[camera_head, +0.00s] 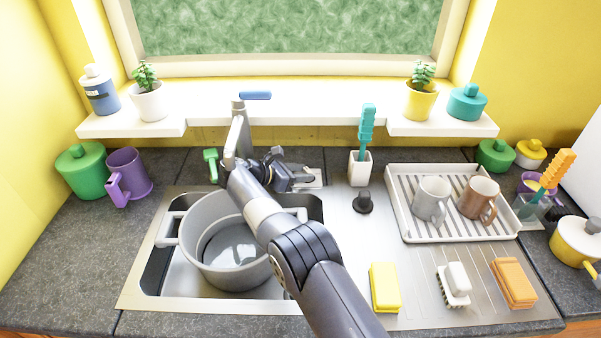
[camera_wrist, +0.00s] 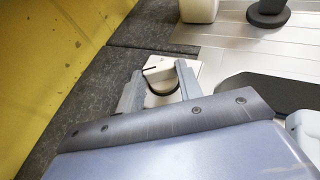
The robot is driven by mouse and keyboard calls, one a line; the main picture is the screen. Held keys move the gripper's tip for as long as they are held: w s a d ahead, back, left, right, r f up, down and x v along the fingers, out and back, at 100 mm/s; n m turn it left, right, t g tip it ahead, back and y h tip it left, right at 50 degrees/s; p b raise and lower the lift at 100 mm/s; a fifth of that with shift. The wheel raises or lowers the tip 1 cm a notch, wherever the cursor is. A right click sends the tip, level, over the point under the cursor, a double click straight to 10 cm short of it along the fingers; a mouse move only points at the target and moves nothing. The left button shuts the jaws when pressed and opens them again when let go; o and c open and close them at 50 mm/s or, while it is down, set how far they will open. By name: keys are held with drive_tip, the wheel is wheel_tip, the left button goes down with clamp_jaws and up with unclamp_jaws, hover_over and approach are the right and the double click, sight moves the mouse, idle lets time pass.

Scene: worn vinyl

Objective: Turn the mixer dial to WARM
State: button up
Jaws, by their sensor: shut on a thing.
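The mixer dial is a cream knob (camera_wrist: 157,70) with a short dark line on top. It sits on a pale square plate (camera_wrist: 162,99), with a dark curved edge at its base. My gripper (camera_wrist: 158,80) is shut on the knob, one grey finger on each side. In the head view my gripper (camera_head: 304,178) is at the back of the sink, right of the tap, and hides most of the dial. Part of the pale plate (camera_head: 316,181) shows beside it. No WARM mark can be read in either view.
The grey tap (camera_head: 238,140) with a blue lever (camera_head: 256,96) stands left of my gripper. A large grey pot (camera_head: 205,238) sits in the sink under my arm. A white brush holder (camera_head: 359,169) and black plug (camera_head: 363,203) stand to the right, near the dish rack (camera_head: 411,234).

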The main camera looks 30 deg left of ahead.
drive_tip(key=o, duration=1)
drive_tip(key=shift+s+d+n+t+y, duration=0.1)
drive_tip(key=shift+d+n+t+y, duration=0.1)
drive_tip(key=shift+n+t+y, duration=0.35)
